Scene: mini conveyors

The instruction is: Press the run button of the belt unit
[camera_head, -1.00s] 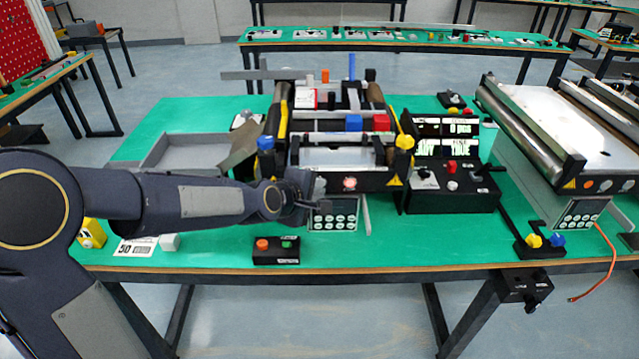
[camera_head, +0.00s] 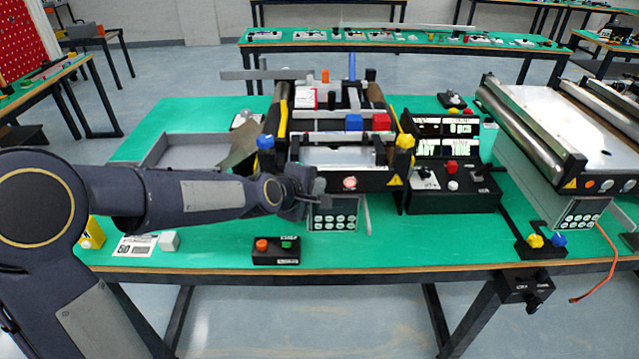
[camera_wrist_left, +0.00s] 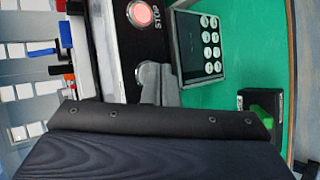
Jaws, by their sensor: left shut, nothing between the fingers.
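The belt unit (camera_head: 330,158) stands mid-table, with colored blocks on its upper part. On its black front panel is a lit red STOP button (camera_head: 349,183); it also shows in the left wrist view (camera_wrist_left: 141,14), with its label. My left gripper (camera_head: 319,190) is shut and empty, at the panel just left of the STOP button. In the left wrist view its fingertips (camera_wrist_left: 158,82) are over a round, pale-rimmed button (camera_wrist_left: 146,73), mostly hidden by them. I cannot read that button's label or tell whether the fingertips touch it. My right gripper is not in view.
A keypad panel (camera_head: 333,214) hangs below the front panel. A small box with orange and green buttons (camera_head: 276,250) lies near the table's front edge. A black control box (camera_head: 452,190) stands right of the unit; a grey tray (camera_head: 190,155) stands left.

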